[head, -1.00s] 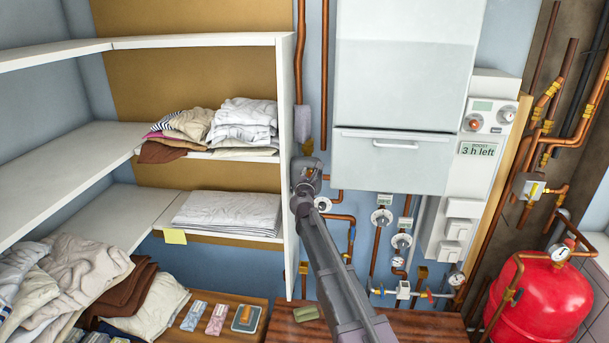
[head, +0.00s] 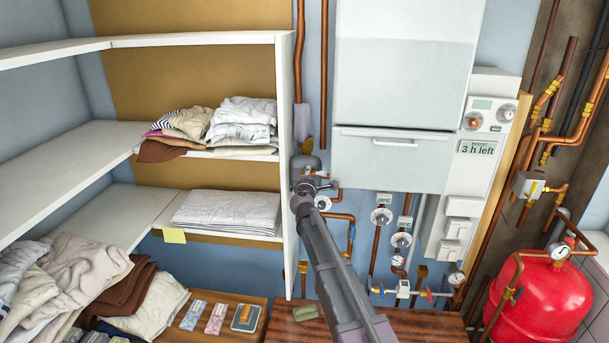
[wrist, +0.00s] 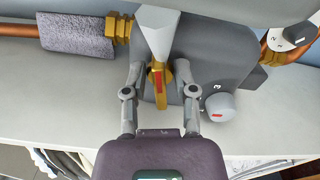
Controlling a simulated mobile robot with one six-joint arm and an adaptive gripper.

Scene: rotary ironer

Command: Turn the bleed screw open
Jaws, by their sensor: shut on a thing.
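The bleed screw (wrist: 158,83) appears in the wrist view as a brass piece with a red mark, below a pale grey tapered part (wrist: 158,30) on a grey housing (wrist: 215,50). My gripper (wrist: 159,68) reaches up from below, with one finger on each side of the brass piece, and is shut on it. The exact finger contact is hard to make out. In the head view my gripper (head: 312,184) is at the right end of the shelf unit, just below the rounded grey housing (head: 305,161). The screw cannot be made out there.
A grey knob (wrist: 220,107) sits close to the right finger. A brass-fitted pipe with a grey sleeve (wrist: 75,35) runs left. The white shelf side panel (head: 285,150) borders my gripper, and a white cabinet (head: 395,160) and pipes with gauges stand to the right.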

